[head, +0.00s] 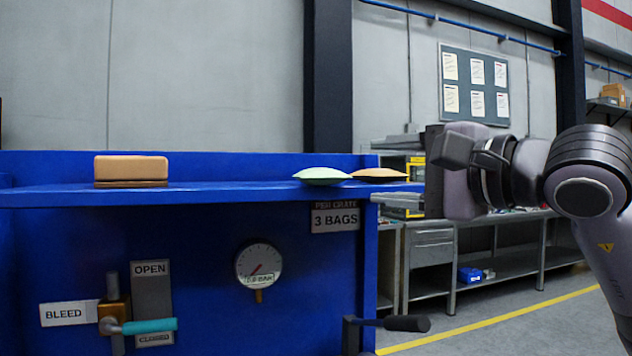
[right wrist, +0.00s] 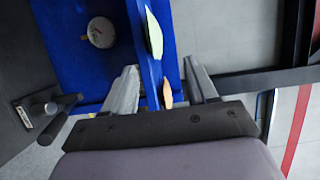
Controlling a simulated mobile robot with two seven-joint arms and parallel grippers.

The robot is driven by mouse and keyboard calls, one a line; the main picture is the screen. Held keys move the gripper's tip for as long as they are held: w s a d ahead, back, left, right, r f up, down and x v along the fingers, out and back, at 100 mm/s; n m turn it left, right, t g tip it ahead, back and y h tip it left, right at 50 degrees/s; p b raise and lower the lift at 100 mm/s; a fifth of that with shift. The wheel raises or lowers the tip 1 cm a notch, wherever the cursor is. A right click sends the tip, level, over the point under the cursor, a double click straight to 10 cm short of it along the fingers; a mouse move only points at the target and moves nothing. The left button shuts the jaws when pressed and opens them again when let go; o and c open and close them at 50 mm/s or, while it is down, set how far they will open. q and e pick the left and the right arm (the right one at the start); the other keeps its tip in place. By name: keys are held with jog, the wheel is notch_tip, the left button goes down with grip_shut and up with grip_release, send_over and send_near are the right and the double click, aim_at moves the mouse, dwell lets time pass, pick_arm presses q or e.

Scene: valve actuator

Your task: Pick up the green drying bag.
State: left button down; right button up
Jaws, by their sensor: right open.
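The green drying bag (head: 322,176) is a pale green, flat pillow shape lying on the blue shelf (head: 230,194), near its right end. It also shows in the right wrist view (right wrist: 154,35), beyond my fingertips. An orange bag (head: 379,175) lies just right of it, and in the right wrist view it (right wrist: 167,93) appears between my fingers. My right gripper (head: 437,165) is at the right of the shelf end, at about shelf height. In the right wrist view its fingers (right wrist: 162,68) are apart, with nothing held. My left gripper is not in view.
A brown box (head: 131,171) sits on the shelf's left part. Below the shelf are a gauge (head: 259,264), a teal valve handle (head: 150,326) and a black lever (head: 393,323). A metal workbench (head: 480,250) stands behind. The shelf is clear between box and green bag.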

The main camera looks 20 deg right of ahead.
aim_at(348, 176)
jog(key=x, duration=0.3)
jog(key=p+x, duration=0.1)
jog(key=x, duration=0.1)
jog(key=shift+w+a+f, duration=0.2)
jog(key=shift+a+f, duration=0.15)
jog(key=shift+a, duration=0.1)
jog(key=shift+w+a, duration=0.15)
jog(key=shift+w, duration=0.25)
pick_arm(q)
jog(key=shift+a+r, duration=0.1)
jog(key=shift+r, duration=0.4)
pick_arm(e)
jog(key=shift+c, duration=0.3)
grip_shut()
